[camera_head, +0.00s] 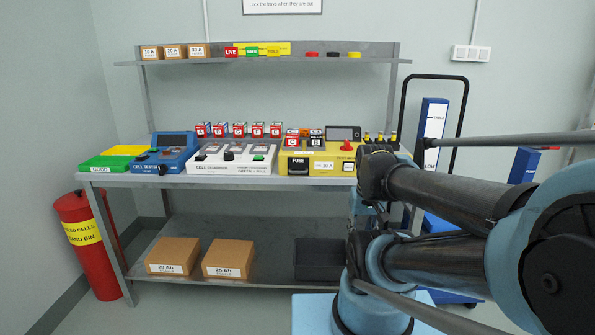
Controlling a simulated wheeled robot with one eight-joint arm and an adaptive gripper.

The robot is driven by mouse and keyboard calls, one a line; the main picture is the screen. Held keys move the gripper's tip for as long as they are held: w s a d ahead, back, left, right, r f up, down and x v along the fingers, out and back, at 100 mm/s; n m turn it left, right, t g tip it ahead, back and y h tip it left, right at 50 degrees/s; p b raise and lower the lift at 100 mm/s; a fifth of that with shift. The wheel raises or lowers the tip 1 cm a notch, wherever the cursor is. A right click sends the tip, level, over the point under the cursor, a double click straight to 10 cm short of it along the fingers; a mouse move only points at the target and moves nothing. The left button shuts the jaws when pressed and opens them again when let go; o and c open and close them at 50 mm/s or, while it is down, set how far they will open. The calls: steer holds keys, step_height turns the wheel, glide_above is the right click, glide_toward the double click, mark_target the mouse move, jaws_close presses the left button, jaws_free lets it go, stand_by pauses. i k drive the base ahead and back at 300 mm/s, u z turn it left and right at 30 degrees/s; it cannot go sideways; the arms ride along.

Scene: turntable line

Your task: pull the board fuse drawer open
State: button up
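The yellow test board (325,156) stands on the right part of the steel bench top. The fuse drawer (298,166) is a dark block with the word FUSE above it, low on the left of the board's front face. It looks flush or nearly so, but it is too small to tell exactly. My dark and light-blue arm fills the right of the view, its links reaching left past the board's right end. I cannot make out my gripper's fingers. Nothing of mine covers the drawer in this view.
Several labelled cells (238,130) stand behind the white cell charger (230,157). A blue cell tester (165,154) and a green-and-yellow tray (112,160) are farther left. Cartons (229,259) sit on the lower shelf. A red bin (88,246) stands left of the bench.

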mark_target(296, 165)
steer(key=u, duration=0.6)
steer(key=k, duration=1)
steer(key=z, duration=0.6)
